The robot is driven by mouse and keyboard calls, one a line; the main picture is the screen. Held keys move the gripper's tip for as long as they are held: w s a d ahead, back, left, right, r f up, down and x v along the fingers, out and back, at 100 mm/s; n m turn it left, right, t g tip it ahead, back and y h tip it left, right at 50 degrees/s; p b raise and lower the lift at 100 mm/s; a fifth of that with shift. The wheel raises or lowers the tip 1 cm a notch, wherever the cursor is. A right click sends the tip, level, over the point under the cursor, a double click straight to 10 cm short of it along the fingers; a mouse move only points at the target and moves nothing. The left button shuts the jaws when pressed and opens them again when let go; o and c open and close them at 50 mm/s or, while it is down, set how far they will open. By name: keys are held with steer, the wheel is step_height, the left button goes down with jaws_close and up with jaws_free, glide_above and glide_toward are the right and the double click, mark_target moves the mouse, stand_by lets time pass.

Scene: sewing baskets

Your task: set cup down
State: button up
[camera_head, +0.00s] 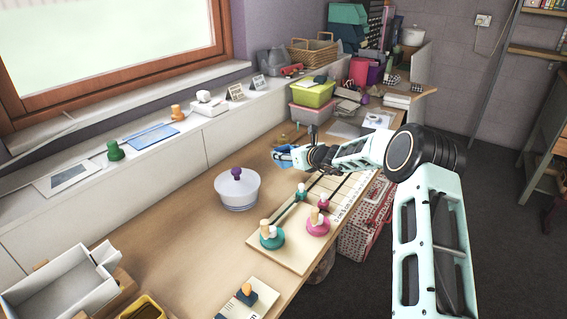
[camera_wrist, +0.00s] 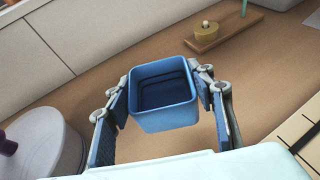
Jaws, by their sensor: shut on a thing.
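The cup (camera_wrist: 165,115) is blue, square-mouthed and empty, and in the wrist view its open top faces the camera. My gripper (camera_wrist: 166,82) is shut on it, with a finger on each side. In the head view, the blue cup (camera_head: 281,153) shows at the end of my gripper (camera_head: 290,153), over the far-middle part of the wooden table (camera_head: 180,255). My gripper partly hides it there. I cannot tell whether its base touches the table.
A white lidded pot (camera_head: 237,192) with a purple knob stands left of the cup; it also shows in the wrist view (camera_wrist: 45,140). A board with colored knobbed pieces (camera_head: 285,250) lies nearer. A green bin (camera_head: 313,93) stands behind. Bare table surrounds the cup.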

steer(key=shift+w+a+f, duration=0.25)
steer(key=shift+w+f, duration=0.1)
steer(key=shift+f, duration=0.2)
steer(key=shift+w+a+f, duration=0.2)
steer(key=shift+w+f, duration=0.1)
steer(key=shift+f, duration=0.2)
steer(key=shift+f+b, duration=0.3)
steer(key=shift+f, duration=0.95)
steer(key=shift+f+b, duration=0.25)
steer(key=shift+b, duration=0.05)
steer(key=o, duration=1)
steer(key=shift+r, duration=0.1)
steer(key=shift+r, duration=0.1)
